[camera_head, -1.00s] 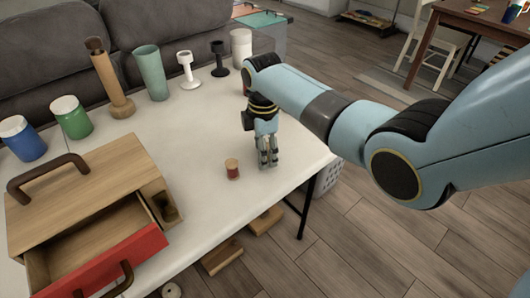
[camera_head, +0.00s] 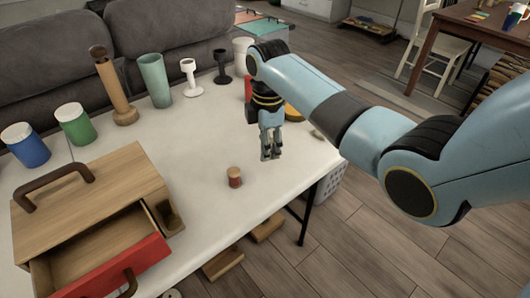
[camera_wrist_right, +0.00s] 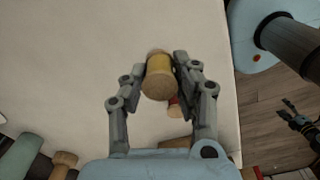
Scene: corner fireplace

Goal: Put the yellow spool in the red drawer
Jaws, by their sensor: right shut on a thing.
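The yellow spool (camera_wrist_right: 159,75) has wooden ends and is held between the fingers of my right gripper (camera_wrist_right: 158,85) in the wrist view. In the head view my right gripper (camera_head: 270,156) points down above the right part of the white table, and the spool is hard to make out there. The red drawer (camera_head: 122,268) is pulled open at the front of a wooden cabinet (camera_head: 92,203), at the lower left. Its visible inside looks empty. What appears to be my left gripper (camera_wrist_right: 298,122) is at the right edge of the wrist view, too unclear to read.
A red spool (camera_head: 234,177) stands on the white table (camera_head: 205,215) between my right gripper and the cabinet. Blue (camera_head: 25,145) and green (camera_head: 75,124) jars, a wooden mill (camera_head: 115,90) and a green cup (camera_head: 154,80) stand along the back.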

